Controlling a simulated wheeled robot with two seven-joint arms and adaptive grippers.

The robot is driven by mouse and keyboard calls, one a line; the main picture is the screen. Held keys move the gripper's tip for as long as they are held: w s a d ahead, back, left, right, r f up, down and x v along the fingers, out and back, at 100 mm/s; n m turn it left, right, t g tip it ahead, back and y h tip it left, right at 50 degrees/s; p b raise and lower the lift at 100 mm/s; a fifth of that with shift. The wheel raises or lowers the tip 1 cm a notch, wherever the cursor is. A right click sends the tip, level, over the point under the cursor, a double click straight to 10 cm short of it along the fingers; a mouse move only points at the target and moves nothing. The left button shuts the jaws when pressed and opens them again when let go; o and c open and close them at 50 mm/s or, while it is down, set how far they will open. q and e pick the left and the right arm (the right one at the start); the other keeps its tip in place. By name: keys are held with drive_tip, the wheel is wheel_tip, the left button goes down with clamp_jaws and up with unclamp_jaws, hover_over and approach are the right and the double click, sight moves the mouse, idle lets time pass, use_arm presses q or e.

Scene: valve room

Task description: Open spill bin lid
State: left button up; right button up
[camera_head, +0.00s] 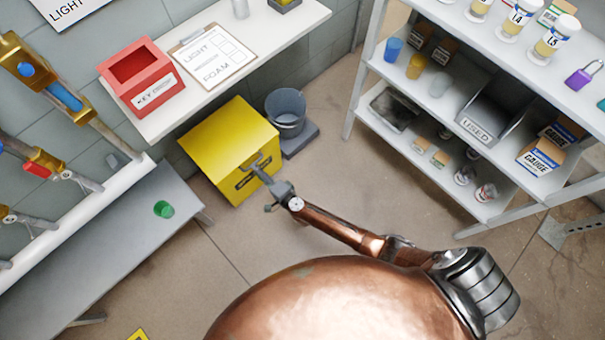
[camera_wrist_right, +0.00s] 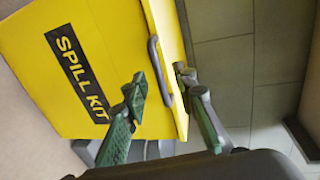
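The yellow spill bin (camera_head: 225,138) stands on the floor under the wall counter, its lid down. A grey bar handle (camera_head: 262,160) is on the lid's front edge. In the right wrist view the bin (camera_wrist_right: 100,30) shows a black "SPILL KIT" label, and the handle (camera_wrist_right: 154,62) stands out near the lid edge. My right gripper (camera_head: 264,176) is at the front of the bin, close to the handle. In the wrist view its fingers (camera_wrist_right: 160,84) are apart, one on either side of the handle's line. Contact cannot be told. My left gripper is out of view.
A grey bucket (camera_head: 286,112) stands right beside the bin. The counter above holds a red key box (camera_head: 142,78) and a clipboard (camera_head: 212,55). A grey bench (camera_head: 110,245) is at left, shelving (camera_head: 440,90) at right. Open floor lies between.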

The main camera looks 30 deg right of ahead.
use_arm(q)
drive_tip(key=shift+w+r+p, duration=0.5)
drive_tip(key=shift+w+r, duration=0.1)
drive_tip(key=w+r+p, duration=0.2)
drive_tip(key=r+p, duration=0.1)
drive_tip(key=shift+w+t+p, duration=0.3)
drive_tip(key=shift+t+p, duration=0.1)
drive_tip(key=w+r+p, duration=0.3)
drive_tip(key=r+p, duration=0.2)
drive_tip(key=p, duration=0.1)
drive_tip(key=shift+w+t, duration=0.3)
use_arm(e)
drive_tip(key=s+d+f+n+g, duration=0.1)
drive_tip(key=s+d+n, duration=0.2)
drive_tip(key=s+d, duration=0.2)
drive_tip(key=s+d+f+n+g+h, duration=0.1)
drive_tip(key=s+d+f+n+g, duration=0.1)
drive_tip(key=s+d, duration=0.4)
drive_tip(key=shift+s+d+f+n, duration=0.25)
drive_tip(key=shift+s+n, duration=0.25)
drive_tip(key=shift+s, duration=1.15)
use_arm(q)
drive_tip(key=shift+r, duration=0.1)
use_arm(e)
drive_tip(key=shift+r, duration=0.1)
